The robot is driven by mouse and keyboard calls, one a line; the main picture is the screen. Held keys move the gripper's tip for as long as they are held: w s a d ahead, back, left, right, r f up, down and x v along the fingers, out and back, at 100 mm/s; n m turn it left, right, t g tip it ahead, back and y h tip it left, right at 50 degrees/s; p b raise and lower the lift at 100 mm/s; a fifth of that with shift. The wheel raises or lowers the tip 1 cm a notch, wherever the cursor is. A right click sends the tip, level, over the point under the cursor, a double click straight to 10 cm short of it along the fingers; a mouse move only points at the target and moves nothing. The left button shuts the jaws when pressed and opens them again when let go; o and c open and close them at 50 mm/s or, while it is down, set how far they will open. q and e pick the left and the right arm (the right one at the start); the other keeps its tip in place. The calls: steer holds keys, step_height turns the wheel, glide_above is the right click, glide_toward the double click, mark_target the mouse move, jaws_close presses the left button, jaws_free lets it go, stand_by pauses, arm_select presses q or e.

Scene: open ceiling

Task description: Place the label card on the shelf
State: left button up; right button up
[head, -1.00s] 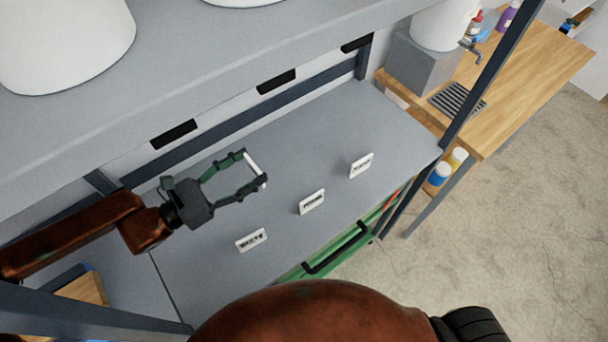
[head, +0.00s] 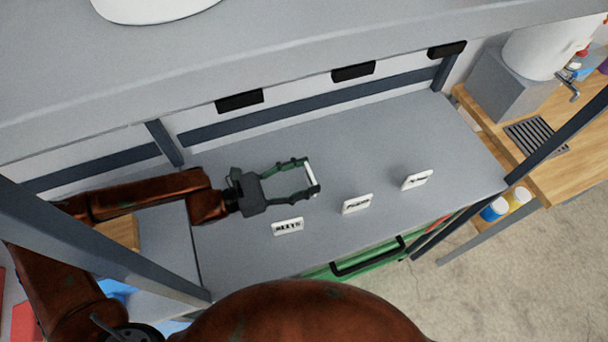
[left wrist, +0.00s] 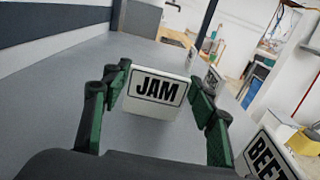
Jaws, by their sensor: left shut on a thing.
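My left gripper (head: 309,176) is shut on the white JAM label card (head: 311,174), which shows almost edge-on in the head view. In the left wrist view the JAM card (left wrist: 157,96) is between the fingers, its black lettering facing the camera and slightly tilted. The gripper is over the grey shelf (head: 240,245), behind the row of standing cards. A BEETS card (head: 288,226) stands closest; it also shows at the lower right of the left wrist view (left wrist: 268,155). Whether the held card touches the shelf is unclear. My right gripper is out of view.
Two more white cards (head: 357,203) (head: 417,179) stand to the right of BEETS, along the front part of the shelf. A green crate with a dark handle (head: 370,258) is below the front edge. A dark post (head: 90,240) is at left. The shelf's back is clear.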

arm_select(q)
steer(key=shift+f, duration=0.15)
steer(key=o, duration=0.9)
steer(key=shift+o, duration=0.2)
steer(key=shift+r, duration=0.25)
steer(key=shift+b+v, duration=0.4)
steer(key=shift+v, duration=3.35)
steer(key=shift+f, duration=0.1)
